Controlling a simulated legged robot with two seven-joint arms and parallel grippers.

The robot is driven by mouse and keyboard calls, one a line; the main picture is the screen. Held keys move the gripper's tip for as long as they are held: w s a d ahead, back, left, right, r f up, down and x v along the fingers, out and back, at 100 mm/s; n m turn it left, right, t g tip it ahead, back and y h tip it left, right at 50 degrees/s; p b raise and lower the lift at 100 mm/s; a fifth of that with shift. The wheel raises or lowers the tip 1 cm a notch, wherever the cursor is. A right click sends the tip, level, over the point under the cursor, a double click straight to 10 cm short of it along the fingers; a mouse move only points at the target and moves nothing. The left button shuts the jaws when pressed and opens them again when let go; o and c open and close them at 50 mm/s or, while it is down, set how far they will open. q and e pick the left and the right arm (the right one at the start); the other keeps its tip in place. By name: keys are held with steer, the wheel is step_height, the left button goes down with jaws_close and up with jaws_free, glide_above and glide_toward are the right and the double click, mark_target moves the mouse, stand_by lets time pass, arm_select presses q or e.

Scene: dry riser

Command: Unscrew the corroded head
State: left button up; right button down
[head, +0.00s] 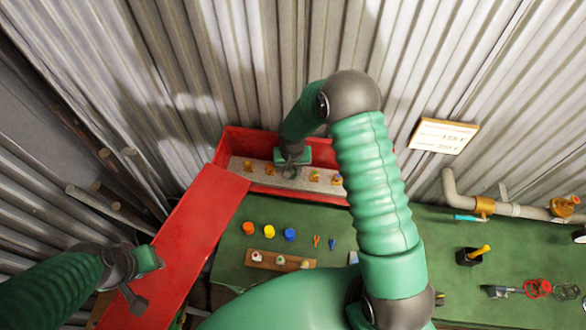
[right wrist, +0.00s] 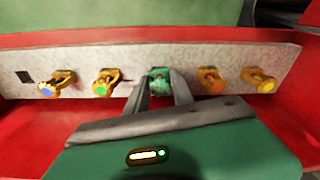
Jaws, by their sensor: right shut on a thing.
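The corroded head (right wrist: 158,75) is dull green and sits in the middle of a row on a grey pipe (right wrist: 215,57) in the right wrist view. My right gripper (right wrist: 161,88) is shut on it, one finger on each side. In the head view my right gripper (head: 290,172) reaches down to the pipe inside the red cabinet (head: 235,142) and hides the corroded head. Brass heads with blue (right wrist: 47,89), green (right wrist: 101,89), orange (right wrist: 216,86) and yellow (right wrist: 266,85) centres flank it. My left gripper (head: 135,298) hangs over the red lid (head: 195,225); its jaw opening is unclear.
On the green bench are orange, yellow and blue caps (head: 269,231), a wooden block (head: 282,260) with small parts, and small tools (head: 324,242). Piping (head: 515,210) and a red-handled tool (head: 537,288) lie right. A sign (head: 443,135) hangs on the corrugated wall.

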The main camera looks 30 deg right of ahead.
arm_select(q)
steer(key=shift+a+r, duration=0.15)
steer(key=shift+r, duration=0.3)
arm_select(e)
steer(key=shift+r+n, duration=0.2)
steer(key=shift+n, duration=0.8)
arm_select(q)
steer(key=shift+w+a, duration=0.1)
steer(key=shift+w, duration=0.05)
arm_select(e)
steer(key=shift+w+a+f+n, duration=0.1)
steer(key=shift+w+a+n, duration=0.05)
steer(key=shift+n, duration=0.45)
